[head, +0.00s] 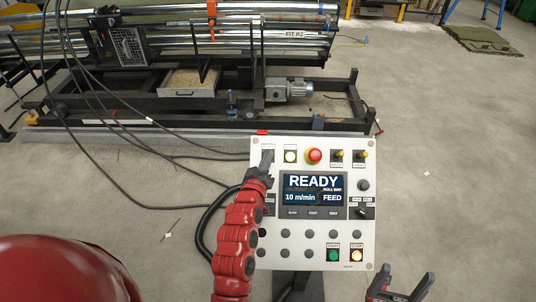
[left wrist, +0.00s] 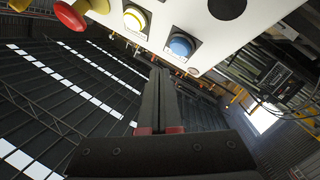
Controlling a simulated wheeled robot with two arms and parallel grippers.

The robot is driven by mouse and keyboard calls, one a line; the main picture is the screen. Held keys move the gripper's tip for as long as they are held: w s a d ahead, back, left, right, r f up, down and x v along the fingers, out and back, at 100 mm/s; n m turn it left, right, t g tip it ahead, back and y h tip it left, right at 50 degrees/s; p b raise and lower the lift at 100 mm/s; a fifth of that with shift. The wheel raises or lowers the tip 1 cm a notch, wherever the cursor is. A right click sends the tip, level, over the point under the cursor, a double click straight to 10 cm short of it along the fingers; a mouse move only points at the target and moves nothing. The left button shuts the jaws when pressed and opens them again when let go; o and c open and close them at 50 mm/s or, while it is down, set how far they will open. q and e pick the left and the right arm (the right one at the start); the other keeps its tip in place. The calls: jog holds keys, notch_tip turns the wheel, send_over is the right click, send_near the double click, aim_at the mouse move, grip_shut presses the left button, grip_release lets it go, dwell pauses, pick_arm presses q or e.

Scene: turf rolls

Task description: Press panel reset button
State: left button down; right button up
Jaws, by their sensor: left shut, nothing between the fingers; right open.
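The white control panel (head: 268,255) stands upright in front of me, and its screen (head: 315,189) reads READY, 10 m/min and FEED. A blue button (left wrist: 181,46) is on the panel in the left wrist view; its label is too small to read. In the head view my left gripper (head: 267,158) covers that top left corner of the panel. The left gripper is shut and empty, and in the left wrist view its fingertips (left wrist: 160,74) point just below the blue button. I cannot tell whether they touch the panel. My right gripper (head: 400,285) is open and empty at lower right.
A lit pale button (head: 290,156) and a red mushroom button (head: 314,155) sit right of my left gripper. Green (head: 333,255) and amber (head: 356,255) buttons are at the bottom. A roller machine (head: 190,95) with dark cables stands behind.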

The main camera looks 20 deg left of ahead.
pick_arm(q)
jog(key=shift+s+d+r+p, duration=0.15)
jog(key=shift+s+r+p, duration=0.15)
jog(key=shift+s+r, duration=0.25)
jog(key=shift+s+d+r+p, duration=0.15)
jog(key=shift+s+r+p, duration=0.1)
jog(key=shift+s+r, duration=0.25)
jog(key=shift+w+a, duration=0.1)
